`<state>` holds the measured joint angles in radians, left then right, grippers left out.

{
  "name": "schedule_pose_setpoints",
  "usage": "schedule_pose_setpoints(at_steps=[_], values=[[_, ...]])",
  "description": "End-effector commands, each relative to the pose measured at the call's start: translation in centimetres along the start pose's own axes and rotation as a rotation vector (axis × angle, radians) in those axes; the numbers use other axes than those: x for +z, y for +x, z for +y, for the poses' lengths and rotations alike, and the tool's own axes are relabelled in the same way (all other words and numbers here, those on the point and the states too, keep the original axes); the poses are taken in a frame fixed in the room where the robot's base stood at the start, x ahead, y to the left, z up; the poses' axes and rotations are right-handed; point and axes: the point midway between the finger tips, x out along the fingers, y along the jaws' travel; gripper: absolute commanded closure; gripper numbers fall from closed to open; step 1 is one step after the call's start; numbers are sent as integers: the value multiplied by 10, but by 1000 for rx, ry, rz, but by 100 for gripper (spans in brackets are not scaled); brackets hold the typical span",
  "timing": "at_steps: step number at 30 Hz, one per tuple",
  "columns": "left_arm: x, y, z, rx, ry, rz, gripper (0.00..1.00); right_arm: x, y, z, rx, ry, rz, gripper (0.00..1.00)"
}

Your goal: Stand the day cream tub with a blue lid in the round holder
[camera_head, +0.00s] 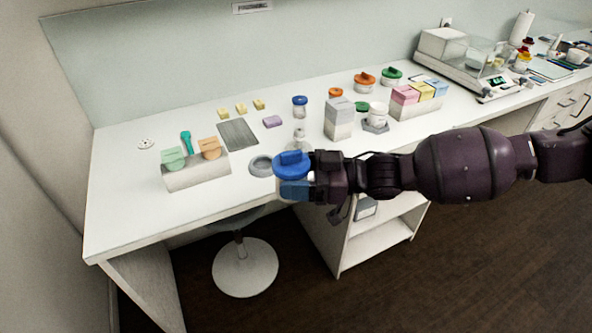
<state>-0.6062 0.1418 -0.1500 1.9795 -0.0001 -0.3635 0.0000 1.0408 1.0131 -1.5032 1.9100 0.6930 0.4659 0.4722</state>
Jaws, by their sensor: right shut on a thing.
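The day cream tub with a blue lid (291,162) is at the end of my right arm, near the front edge of the white table. My right gripper (294,184) is shut on it. The fingers hide most of the tub's body, and the lid faces up. The round holder (261,167), a low grey ring, lies on the table just left of the tub. The tub appears beside the ring, not inside it; its exact height above the table is hard to tell. My left gripper is not in view.
A smaller blue-lidded jar (300,107) stands behind. A white box (338,118), a card rack (196,171), a grey mat (238,135) and orange-lidded (364,83) and green-lidded (391,75) jars surround the area. The table's front left is clear.

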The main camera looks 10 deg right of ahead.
Motion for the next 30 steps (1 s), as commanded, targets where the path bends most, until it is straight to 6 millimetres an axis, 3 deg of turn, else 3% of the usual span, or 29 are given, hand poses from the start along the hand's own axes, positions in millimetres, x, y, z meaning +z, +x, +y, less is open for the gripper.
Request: schedule_pose_setpoints(at_steps=[9, 22, 30], values=[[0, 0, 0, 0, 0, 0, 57, 9, 5, 2, -90, 0, -1, 69], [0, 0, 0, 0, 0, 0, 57, 28, 6, 6, -60, 3, 0, 69], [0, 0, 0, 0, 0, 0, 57, 3, 34, 11, -44, 0, 3, 69]])
